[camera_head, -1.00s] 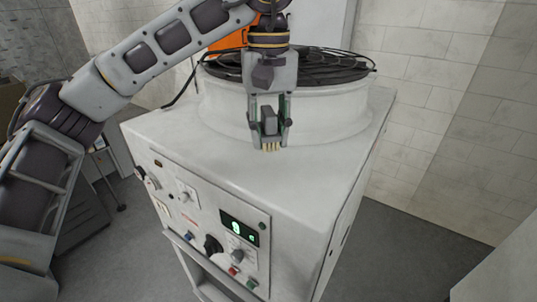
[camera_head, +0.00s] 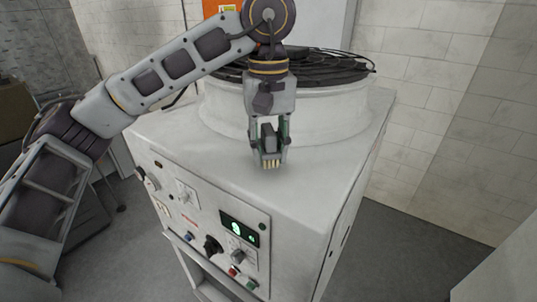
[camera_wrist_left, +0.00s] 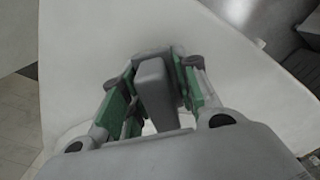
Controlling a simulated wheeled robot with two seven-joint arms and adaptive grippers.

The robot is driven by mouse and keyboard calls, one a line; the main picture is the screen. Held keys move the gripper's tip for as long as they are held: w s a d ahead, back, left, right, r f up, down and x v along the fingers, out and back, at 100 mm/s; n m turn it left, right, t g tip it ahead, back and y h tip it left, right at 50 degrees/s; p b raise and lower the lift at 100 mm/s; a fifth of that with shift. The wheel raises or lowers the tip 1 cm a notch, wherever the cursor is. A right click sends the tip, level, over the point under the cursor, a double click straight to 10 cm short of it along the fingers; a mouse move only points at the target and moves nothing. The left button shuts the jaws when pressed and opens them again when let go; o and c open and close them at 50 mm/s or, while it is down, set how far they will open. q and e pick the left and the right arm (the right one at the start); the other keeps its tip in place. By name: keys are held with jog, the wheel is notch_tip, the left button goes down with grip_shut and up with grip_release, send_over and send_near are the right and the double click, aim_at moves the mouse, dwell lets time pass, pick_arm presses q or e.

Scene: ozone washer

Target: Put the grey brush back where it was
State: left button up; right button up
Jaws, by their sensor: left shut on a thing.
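The grey brush (camera_head: 269,141) is held between the fingers of my left gripper (camera_head: 270,157). Its pale yellow bristles point down, close to the white top of the washer; I cannot tell whether they touch it. In the left wrist view the brush's grey body (camera_wrist_left: 154,92) stands between the green-sided fingers of my left gripper (camera_wrist_left: 158,75). My left gripper points down over the top surface, in front of the round housing. My right gripper is not in view.
The white washer (camera_head: 205,165) has a round housing with a black wire grille (camera_head: 330,70) at the back of its top. A control panel with a green display (camera_head: 240,229) is on its front. The top's right front area is clear. A tiled wall stands behind.

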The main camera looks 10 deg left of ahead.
aim_at(268, 129)
pick_arm(q)
jog(key=shift+f, duration=1.1)
jog(key=shift+f, duration=0.1)
jog(key=o, duration=0.9)
jog(key=shift+r, duration=6.1)
